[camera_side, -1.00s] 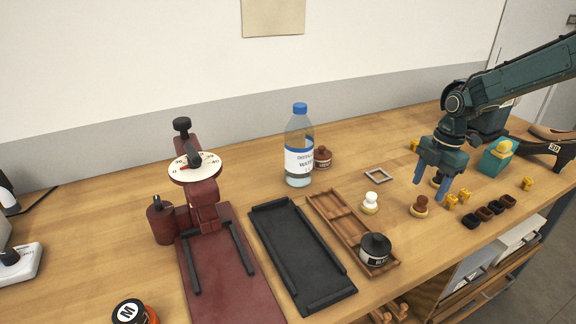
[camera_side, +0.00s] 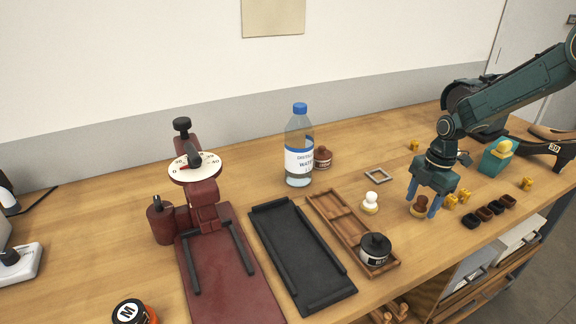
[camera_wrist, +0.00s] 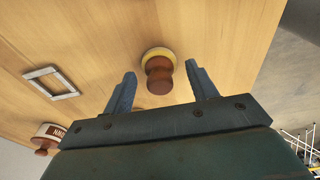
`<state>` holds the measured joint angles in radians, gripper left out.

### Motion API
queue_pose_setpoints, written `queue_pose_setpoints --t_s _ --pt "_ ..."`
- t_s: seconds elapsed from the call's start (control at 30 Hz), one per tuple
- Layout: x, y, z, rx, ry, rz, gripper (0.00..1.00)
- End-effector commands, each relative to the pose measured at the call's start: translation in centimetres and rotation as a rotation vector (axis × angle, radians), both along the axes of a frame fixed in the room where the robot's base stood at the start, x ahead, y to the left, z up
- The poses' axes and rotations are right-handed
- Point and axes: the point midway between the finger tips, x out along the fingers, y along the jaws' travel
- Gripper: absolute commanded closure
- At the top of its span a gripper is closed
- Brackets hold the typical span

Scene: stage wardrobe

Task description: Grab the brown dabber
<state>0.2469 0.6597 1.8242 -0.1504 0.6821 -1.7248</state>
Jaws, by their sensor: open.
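The brown dabber (camera_side: 419,206) stands upright on the wooden table, with a brown knob on a pale yellowish base. In the wrist view the dabber (camera_wrist: 159,74) lies ahead of and between the two blue fingers. My gripper (camera_side: 422,206) points down over the dabber, with one finger on each side of it in the side view. It is open and holds nothing. In the wrist view my gripper (camera_wrist: 164,84) shows a gap between each finger and the dabber.
A white dabber (camera_side: 370,202) stands to the left. Small dark blocks (camera_side: 483,214) and yellow pieces (camera_side: 464,196) lie close on the right. A square metal frame (camera_side: 379,175) lies behind. A wooden tray (camera_side: 322,204) with a black-lidded jar (camera_side: 375,249) is farther left.

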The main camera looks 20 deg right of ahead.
Motion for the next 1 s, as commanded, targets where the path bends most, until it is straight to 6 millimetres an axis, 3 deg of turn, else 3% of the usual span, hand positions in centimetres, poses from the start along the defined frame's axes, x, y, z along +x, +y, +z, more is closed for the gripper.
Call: queue_pose_setpoints --t_s 0.33,0.5,0.6,1.0 --pt "-0.01 -0.01 0.05 0.000 0.000 0.000 0.42" --pt "-0.01 -0.02 0.05 0.000 0.000 0.000 0.76" --pt "-0.01 -0.01 0.03 0.000 0.000 0.000 0.90" --pt "-0.05 0.00 0.06 0.000 0.002 0.000 0.90"
